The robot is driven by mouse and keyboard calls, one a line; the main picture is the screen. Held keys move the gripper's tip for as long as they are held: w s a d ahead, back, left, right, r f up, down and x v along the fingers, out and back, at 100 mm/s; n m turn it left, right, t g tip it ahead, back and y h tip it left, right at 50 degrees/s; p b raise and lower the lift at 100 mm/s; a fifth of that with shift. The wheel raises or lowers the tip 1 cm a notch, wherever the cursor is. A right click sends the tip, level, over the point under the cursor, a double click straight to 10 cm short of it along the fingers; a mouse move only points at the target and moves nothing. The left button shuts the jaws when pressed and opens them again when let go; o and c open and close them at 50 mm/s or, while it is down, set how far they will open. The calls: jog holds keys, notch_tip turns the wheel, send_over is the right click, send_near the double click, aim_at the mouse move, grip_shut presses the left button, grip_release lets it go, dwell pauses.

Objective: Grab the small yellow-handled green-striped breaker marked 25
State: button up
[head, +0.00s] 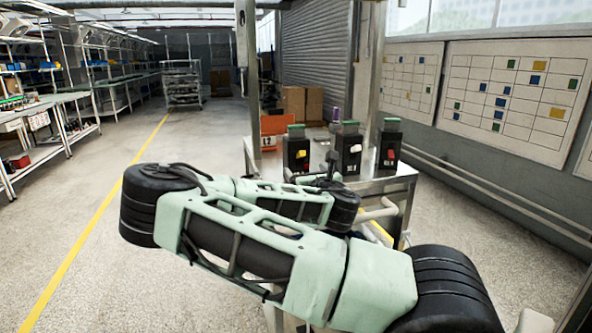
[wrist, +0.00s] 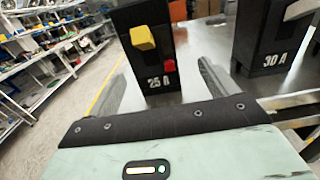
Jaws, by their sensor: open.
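The breaker marked 25 A (wrist: 150,72) is a black upright block with a yellow handle and a small red button. It stands on the metal table. In the head view the left breaker (head: 296,152), with a green top band and a yellow handle, appears to be the same one. My gripper (wrist: 161,70) is open, with one finger to each side of the lower part of the 25 A breaker in the wrist view. Nothing is held. My arm hides much of the gripper in the head view.
A breaker marked 30 A (wrist: 268,45) with a pale handle stands to the right; it is the middle one (head: 347,152) in the head view. A third breaker (head: 390,145) stands further right. An orange bin (head: 278,124) is behind. The metal table (head: 392,184) has bare top at right.

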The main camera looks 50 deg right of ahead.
aim_at(296, 164)
jog(key=shift+p+x, duration=0.4)
jog(key=shift+x, duration=0.65)
jog(key=shift+w+a+f+p+x, duration=0.1)
jog(key=shift+a+p+x, duration=0.1)
jog(key=shift+x, duration=0.7)
jog(key=shift+w+a+f+p+x, duration=0.1)
jog(key=shift+f+p+x, duration=0.1)
jog(key=shift+x, duration=0.75)
jog(key=shift+w+a+f+p+x, duration=0.1)
jog(key=shift+p+x, duration=0.1)
jog(key=shift+x, duration=0.7)
jog(key=c, duration=1.4)
jog(key=shift+r, duration=0.1)
jog(key=shift+c, duration=0.3)
